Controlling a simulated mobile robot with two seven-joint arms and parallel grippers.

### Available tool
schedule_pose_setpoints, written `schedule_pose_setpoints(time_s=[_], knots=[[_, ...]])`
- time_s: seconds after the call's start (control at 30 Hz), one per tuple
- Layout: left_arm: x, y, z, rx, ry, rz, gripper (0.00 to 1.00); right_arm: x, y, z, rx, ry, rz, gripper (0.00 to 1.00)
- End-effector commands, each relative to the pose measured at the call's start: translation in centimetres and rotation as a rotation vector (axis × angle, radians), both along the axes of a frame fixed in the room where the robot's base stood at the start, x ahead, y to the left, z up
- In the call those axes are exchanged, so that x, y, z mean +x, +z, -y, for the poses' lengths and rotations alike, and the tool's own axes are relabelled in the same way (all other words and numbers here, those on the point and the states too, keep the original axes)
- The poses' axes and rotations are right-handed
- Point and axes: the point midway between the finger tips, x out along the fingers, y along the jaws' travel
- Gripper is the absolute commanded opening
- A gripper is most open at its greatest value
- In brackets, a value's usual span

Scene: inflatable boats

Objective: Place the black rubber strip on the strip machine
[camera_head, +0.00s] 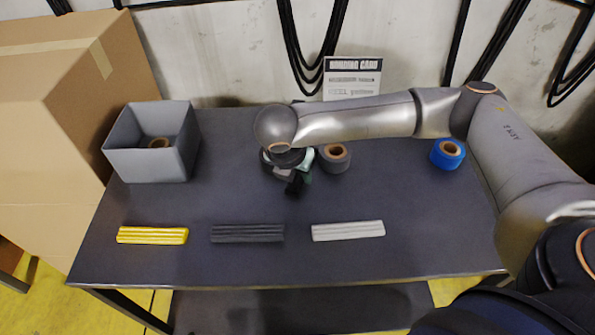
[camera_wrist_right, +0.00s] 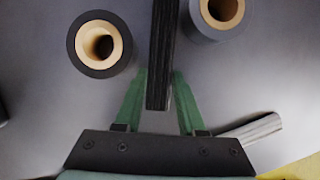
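My right gripper (camera_head: 293,178) is over the middle of the table, pointing down, partly hidden under my right arm. In the wrist view its green fingers (camera_wrist_right: 160,75) are closed on both sides of a thin black rubber strip (camera_wrist_right: 161,45), which runs up out of the frame. A dark end of it shows below the fingers in the head view (camera_head: 295,188). Other black strips (camera_head: 247,233) lie side by side at the front of the table. My left gripper is out of view. I cannot pick out a strip machine.
The table (camera_head: 420,220) also holds yellow strips (camera_head: 152,235), light grey strips (camera_head: 348,231), a grey roll (camera_head: 335,158), a blue roll (camera_head: 447,154) and a grey bin (camera_head: 150,165) with a roll inside. A black roll (camera_wrist_right: 99,45) shows left of the held strip. Cardboard boxes (camera_head: 60,140) stand left.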

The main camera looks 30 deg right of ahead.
Motion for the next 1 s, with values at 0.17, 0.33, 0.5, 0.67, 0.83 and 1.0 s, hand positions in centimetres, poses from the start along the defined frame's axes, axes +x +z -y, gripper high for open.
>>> schedule_pose_setpoints(time_s=[0.17, 0.33, 0.5, 0.67, 0.83, 1.0], knots=[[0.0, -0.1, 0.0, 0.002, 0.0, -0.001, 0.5, 0.0, 0.0, 0.0, 0.0, 0.0, 0.0, 0.52], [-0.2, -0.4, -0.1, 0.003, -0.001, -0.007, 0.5, 0.0, 0.0, 0.0, -0.001, 0.0, -0.001, 0.52], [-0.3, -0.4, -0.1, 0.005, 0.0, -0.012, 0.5, -0.2, 1.2, -0.3, 0.002, 0.002, 0.0, 0.52], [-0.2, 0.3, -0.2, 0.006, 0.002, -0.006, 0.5, -1.0, 4.1, -1.2, 0.002, 0.003, 0.001, 0.52], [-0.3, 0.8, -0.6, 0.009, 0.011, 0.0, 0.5, -1.9, 7.6, -2.3, 0.001, 0.003, 0.001, 0.52], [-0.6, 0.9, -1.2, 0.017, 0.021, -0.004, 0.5, -2.6, 10.1, -3.1, 0.001, 0.002, 0.001, 0.52]])
